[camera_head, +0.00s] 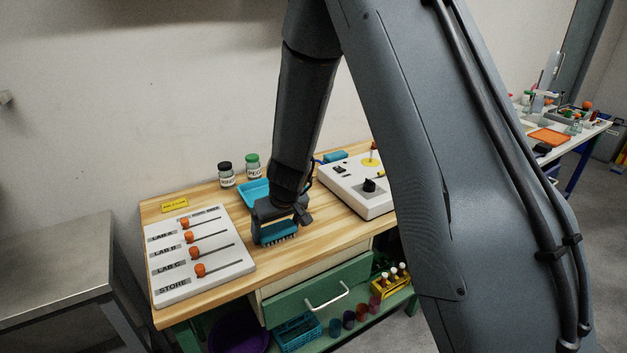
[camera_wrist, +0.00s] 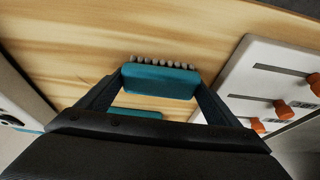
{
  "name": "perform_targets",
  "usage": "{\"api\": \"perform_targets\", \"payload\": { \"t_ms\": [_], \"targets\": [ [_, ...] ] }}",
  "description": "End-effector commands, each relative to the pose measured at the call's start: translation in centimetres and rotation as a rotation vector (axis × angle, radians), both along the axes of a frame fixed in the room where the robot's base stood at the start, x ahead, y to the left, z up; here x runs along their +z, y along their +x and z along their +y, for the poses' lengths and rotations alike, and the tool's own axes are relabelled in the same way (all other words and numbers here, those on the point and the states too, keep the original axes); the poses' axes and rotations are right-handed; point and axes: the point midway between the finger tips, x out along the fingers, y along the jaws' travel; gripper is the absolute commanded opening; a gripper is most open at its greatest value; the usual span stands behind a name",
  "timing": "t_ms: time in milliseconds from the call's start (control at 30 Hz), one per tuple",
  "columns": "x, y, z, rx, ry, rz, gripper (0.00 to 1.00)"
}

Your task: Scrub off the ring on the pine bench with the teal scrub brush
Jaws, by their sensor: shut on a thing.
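The teal scrub brush (camera_head: 279,233) is held in my gripper (camera_head: 278,220), bristles downward, over the pine bench (camera_head: 290,258) between the slider panel and the white box. In the wrist view the brush (camera_wrist: 160,82) sits between the two fingers of my gripper (camera_wrist: 155,90), with a row of pale bristles along its far edge. My gripper is shut on it. The brush is at or just above the wood; I cannot tell whether the bristles touch. No ring shows on the visible wood; the brush and gripper hide part of the surface.
A white panel with orange slider knobs (camera_head: 215,268) lies left of the brush. A teal tray (camera_head: 254,190) and two jars (camera_head: 252,165) stand behind. A white box with a black knob (camera_head: 345,190) is to the right. The bench's front edge and green drawer (camera_head: 318,290) are close.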

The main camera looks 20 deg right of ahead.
Motion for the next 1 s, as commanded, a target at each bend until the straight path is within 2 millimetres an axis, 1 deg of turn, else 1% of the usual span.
{"api": "perform_targets", "payload": {
  "t_ms": [67,133,167,800,1000],
  "targets": [
    [0.5,-0.1,0.0,-0.003,0.003,0.002,0.65],
    [2.4,0.0,-0.4,0.002,-0.011,-0.005,0.65],
    [2.7,0.0,-0.5,-0.003,-0.013,-0.002,0.65],
    [7.4,-0.1,-0.6,-0.007,-0.010,0.000,0.65],
    [8.2,0.0,-0.6,-0.008,-0.010,0.000,0.65]
  ]
}}
